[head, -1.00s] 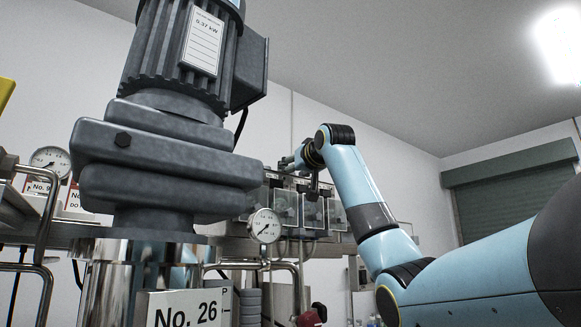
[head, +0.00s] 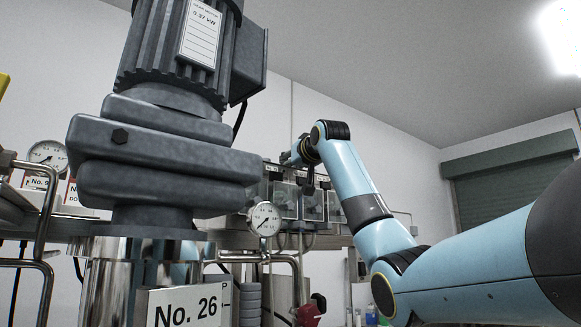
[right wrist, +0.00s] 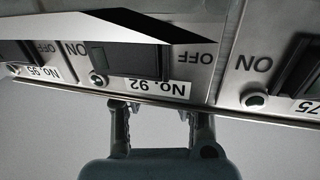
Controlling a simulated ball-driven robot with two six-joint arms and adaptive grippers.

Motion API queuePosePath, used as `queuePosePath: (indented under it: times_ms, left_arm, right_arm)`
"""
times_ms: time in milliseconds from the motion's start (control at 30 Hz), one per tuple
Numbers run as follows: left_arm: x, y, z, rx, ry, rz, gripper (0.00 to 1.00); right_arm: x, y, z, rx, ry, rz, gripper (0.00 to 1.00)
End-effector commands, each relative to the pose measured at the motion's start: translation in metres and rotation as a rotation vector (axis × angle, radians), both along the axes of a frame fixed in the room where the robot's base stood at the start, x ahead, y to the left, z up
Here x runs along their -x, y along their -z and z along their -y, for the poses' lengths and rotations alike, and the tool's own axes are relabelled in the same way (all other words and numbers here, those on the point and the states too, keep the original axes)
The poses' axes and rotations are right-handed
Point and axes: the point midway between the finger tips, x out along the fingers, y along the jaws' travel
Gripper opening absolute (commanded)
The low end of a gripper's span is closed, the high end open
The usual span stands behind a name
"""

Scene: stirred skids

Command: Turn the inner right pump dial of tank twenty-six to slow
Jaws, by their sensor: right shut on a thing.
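Tank twenty-six has a steel body with a white sign reading No. 26 (head: 186,306) and a grey motor (head: 175,60) on top. No pump dial can be made out in either view. My right gripper (head: 303,154) reaches to a row of boxes with clear covers (head: 285,200) behind the tank. In the right wrist view, its two fingers (right wrist: 160,112) stand apart at the lower edge of a switch panel (right wrist: 205,75) and pass out of sight there. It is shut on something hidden. My left gripper is out of view.
Round gauges (head: 264,219) and steel pipes (head: 47,215) stand around the tank. In the wrist view, black ON/OFF switches (right wrist: 130,60) and number labels appear upside down. A grey roller shutter (head: 512,200) is at the far right.

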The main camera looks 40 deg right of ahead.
Motion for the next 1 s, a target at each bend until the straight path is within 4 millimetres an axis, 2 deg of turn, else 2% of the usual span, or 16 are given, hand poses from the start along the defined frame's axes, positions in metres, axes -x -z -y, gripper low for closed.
queuePosePath:
  times_ms: [533, 1000]
  left_arm:
    - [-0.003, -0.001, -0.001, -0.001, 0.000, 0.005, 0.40]
    - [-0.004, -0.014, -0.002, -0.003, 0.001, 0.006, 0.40]
  right_arm:
    - [0.000, 0.002, 0.001, 0.001, -0.042, -0.006, 0.00]
    - [0.000, 0.002, 0.002, -0.003, -0.347, -0.009, 0.00]
